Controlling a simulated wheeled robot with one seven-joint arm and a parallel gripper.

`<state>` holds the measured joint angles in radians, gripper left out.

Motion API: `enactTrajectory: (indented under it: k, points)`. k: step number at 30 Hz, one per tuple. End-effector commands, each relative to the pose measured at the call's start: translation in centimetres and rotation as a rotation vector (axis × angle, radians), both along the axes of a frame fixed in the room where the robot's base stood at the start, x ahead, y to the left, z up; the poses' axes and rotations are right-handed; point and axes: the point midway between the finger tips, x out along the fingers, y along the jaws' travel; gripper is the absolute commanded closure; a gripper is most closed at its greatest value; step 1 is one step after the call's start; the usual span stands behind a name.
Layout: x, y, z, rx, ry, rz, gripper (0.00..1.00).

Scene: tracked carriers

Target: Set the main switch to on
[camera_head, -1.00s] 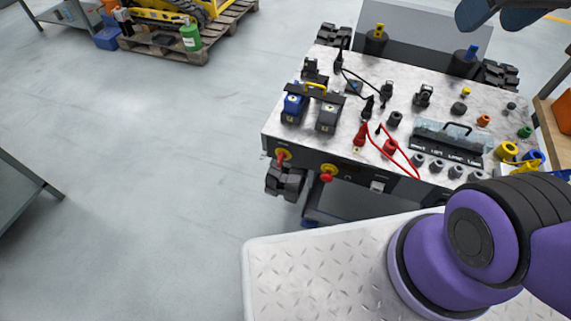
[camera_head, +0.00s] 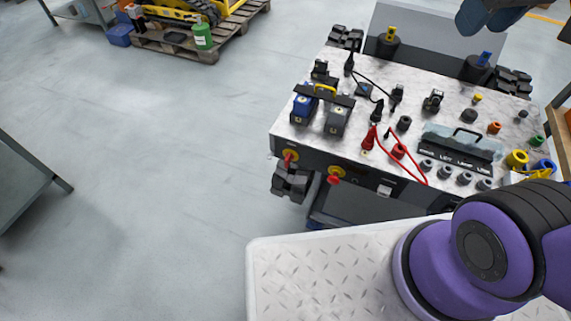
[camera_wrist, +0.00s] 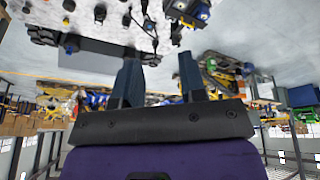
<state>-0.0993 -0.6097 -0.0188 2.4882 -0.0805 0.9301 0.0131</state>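The carrier's front panel (camera_head: 318,163) has two red knobs on yellow rounds, a left one (camera_head: 290,157) and a right one (camera_head: 335,175). A small pale switch or plate (camera_head: 384,190) sits further right. I cannot tell which of these is the main switch, and labels and settings are too small to read. My gripper (camera_wrist: 160,62) shows in the wrist view with its two dark fingers apart and nothing between them. It is away from the panel. Dark blue parts at the head view's top right edge may be its fingers.
The carrier top (camera_head: 405,83) holds battery-like blocks (camera_head: 320,110), a red cable (camera_head: 405,160), several sockets and a handled box (camera_head: 460,142). My purple arm covers the lower right. The floor at left is open, with a loaded pallet (camera_head: 185,45) behind.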

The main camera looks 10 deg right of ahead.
Motion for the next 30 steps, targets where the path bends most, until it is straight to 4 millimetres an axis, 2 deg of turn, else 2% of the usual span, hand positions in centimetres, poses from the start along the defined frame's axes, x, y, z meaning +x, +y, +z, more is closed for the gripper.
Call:
enactTrajectory:
  k: [3, 14, 21, 30]
  points:
    - [2.4, 0.8, -1.3, -0.058, 0.088, 0.073, 0.62]
    - [8.7, 4.3, -6.4, -0.265, 0.308, 0.282, 0.62]
    - [12.2, 7.6, -10.8, -0.435, 0.431, 0.430, 0.62]
    - [15.2, 12.5, -17.5, -0.676, 0.553, 0.620, 0.62]
